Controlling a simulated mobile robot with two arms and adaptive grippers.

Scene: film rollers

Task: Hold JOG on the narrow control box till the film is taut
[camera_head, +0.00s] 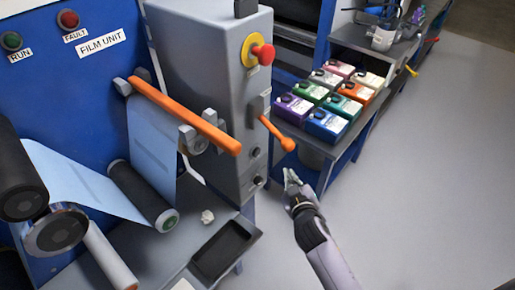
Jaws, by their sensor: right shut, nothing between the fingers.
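The narrow grey control box (205,65) stands in the centre. It carries a red mushroom button (262,54) on a yellow base, an orange lever (277,134), and two small dark controls, an upper one (255,152) and a lower one (258,180). Their labels are too small to read, so I cannot tell which is JOG. The light blue film (85,182) runs over dark rollers and up behind an orange bar (185,115). I cannot tell how taut it is. My right gripper (291,178) is shut and empty, right of the lower controls and apart from them. My left gripper is out of view.
A bench with several coloured boxes (326,125) stands behind my right gripper. A dark tray (225,248) and a crumpled white scrap (207,217) lie on the grey surface below the box. The blue film unit panel (75,95) is at left. The floor (420,200) at right is clear.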

